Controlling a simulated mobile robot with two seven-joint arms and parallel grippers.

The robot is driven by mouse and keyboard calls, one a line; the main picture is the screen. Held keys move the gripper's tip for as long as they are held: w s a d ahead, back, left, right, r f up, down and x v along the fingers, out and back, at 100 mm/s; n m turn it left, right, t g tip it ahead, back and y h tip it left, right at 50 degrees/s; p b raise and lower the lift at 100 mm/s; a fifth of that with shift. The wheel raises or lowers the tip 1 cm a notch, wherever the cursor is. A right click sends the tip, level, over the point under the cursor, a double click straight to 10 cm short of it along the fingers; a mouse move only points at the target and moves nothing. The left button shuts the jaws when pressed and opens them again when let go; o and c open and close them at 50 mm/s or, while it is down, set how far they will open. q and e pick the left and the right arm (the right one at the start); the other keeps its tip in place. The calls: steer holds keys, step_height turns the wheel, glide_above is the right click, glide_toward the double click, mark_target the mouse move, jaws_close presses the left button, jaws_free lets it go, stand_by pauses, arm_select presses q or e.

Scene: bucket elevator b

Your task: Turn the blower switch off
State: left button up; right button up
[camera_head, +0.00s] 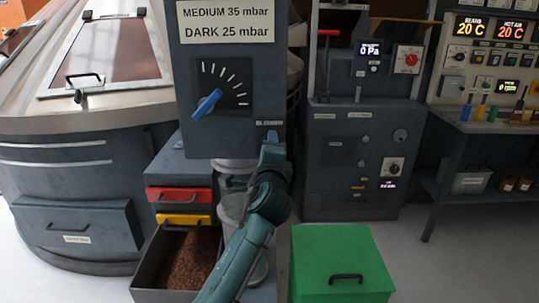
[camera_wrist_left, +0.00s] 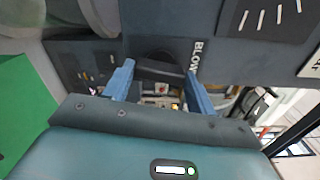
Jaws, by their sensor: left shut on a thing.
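The BLOWER label (camera_head: 269,123) is at the lower right of the dark grey panel (camera_head: 225,140), below the dial with a blue pointer (camera_head: 207,103). My left gripper (camera_head: 271,142) is up against the panel just under this label and hides the switch in the head view. In the left wrist view, the dark blower switch (camera_wrist_left: 160,67) lies between the two blue fingers of my left gripper (camera_wrist_left: 160,88), beside the partly visible label. The gripper is shut on it. Which way the switch is set cannot be told. My right gripper is not in view.
An open bin of brown beans (camera_head: 190,262) and a green box (camera_head: 340,265) stand below, on either side of my left arm. Floor is clear at far right.

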arm_select(q)
steer(key=shift+n, duration=1)
steer(key=o, duration=1)
